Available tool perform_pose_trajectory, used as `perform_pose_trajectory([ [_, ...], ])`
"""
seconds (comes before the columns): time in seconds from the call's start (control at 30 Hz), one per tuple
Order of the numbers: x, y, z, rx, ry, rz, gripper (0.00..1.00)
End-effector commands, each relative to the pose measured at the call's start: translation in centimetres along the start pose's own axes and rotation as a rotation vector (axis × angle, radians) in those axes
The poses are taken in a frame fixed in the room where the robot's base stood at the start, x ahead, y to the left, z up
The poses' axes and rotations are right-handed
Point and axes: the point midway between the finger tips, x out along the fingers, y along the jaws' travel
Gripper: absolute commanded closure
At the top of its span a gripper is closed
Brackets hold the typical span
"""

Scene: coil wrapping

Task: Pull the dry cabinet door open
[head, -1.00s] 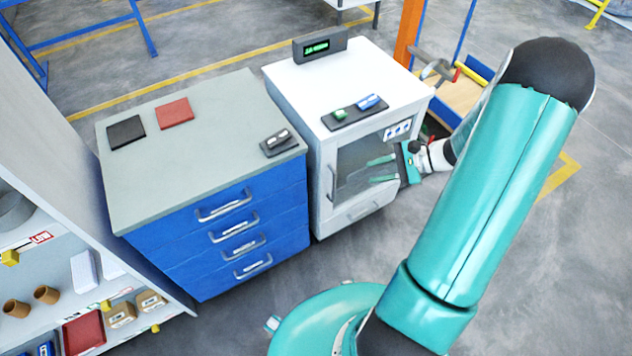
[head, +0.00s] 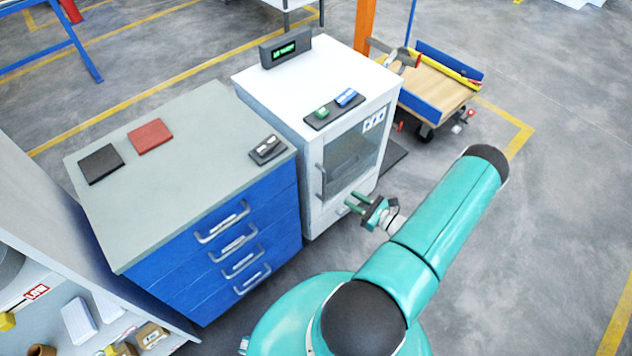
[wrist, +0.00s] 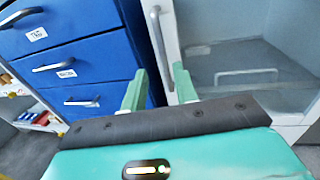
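The dry cabinet (head: 252,86) is white, with a glass door (head: 350,165) on its front. The door looks closed. Its upright metal handle (head: 321,182) is at the door's left edge; the handle also shows in the wrist view (wrist: 161,45). My gripper (head: 350,202) is in front of the door, to the right of the handle and apart from it in the head view. In the wrist view my gripper (wrist: 159,72) has its two green fingers spread with nothing held. The handle appears in the gap between the fingertips; its exact distance is unclear.
A blue drawer cabinet (head: 220,255) with several handles stands directly left of the dry cabinet. A lower horizontal handle (wrist: 245,74) sits on the white cabinet. A cart (head: 440,90) stands behind at right. Open floor (head: 540,230) lies to the right.

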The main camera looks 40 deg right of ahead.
Motion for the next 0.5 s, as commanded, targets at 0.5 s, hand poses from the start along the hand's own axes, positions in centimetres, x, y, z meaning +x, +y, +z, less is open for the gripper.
perform_pose_trajectory([
  [0.5,9.6,0.0,0.1,-0.001,0.000,0.007,0.71],
])
